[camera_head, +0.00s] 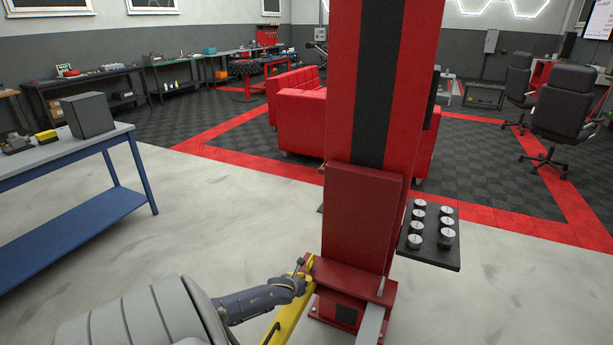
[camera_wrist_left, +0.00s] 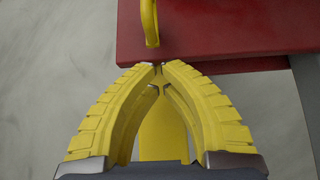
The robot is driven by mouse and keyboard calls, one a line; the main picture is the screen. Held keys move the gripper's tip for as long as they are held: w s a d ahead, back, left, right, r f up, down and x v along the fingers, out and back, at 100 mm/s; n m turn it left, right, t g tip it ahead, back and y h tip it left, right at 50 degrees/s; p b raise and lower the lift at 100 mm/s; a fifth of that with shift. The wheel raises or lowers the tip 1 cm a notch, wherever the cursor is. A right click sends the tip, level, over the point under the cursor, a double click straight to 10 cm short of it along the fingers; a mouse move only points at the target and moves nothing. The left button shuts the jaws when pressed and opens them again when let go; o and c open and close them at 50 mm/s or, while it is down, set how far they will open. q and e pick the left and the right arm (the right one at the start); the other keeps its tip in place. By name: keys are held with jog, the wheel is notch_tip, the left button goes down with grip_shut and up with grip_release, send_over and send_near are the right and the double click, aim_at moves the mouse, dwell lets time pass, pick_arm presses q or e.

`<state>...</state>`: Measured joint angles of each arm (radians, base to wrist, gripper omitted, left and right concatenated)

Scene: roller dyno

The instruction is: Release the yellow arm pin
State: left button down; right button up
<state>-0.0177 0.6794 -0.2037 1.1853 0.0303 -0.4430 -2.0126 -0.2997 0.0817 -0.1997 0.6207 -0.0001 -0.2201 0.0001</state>
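The yellow arm (camera_head: 291,322) slopes from the foot of the red column toward the bottom of the head view. It also shows between my fingers in the left wrist view (camera_wrist_left: 163,142). My left gripper (camera_wrist_left: 159,66) has yellow ribbed fingers whose tips nearly meet at the edge of a red plate (camera_wrist_left: 220,28). A rounded yellow bar (camera_wrist_left: 150,22) hangs over the plate just beyond the tips, apart from them in the picture. In the head view my left gripper (camera_head: 303,275) is at the arm's upper end; details are small there. I cannot make out the pin clearly. My right gripper is out of view.
The red and black column (camera_head: 365,215) stands directly ahead. A dark tray (camera_head: 443,258) with several silver-topped cylinders juts out at its right. A grey arm (camera_head: 371,326) lies at its lower right. A blue workbench (camera_head: 75,152) stands left, with bare floor between.

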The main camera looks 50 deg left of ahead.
aim_at(311, 263)
pick_arm(q)
jog(key=shift+x, duration=1.75)
jog(key=shift+r, duration=1.55)
jog(key=shift+w, duration=0.1)
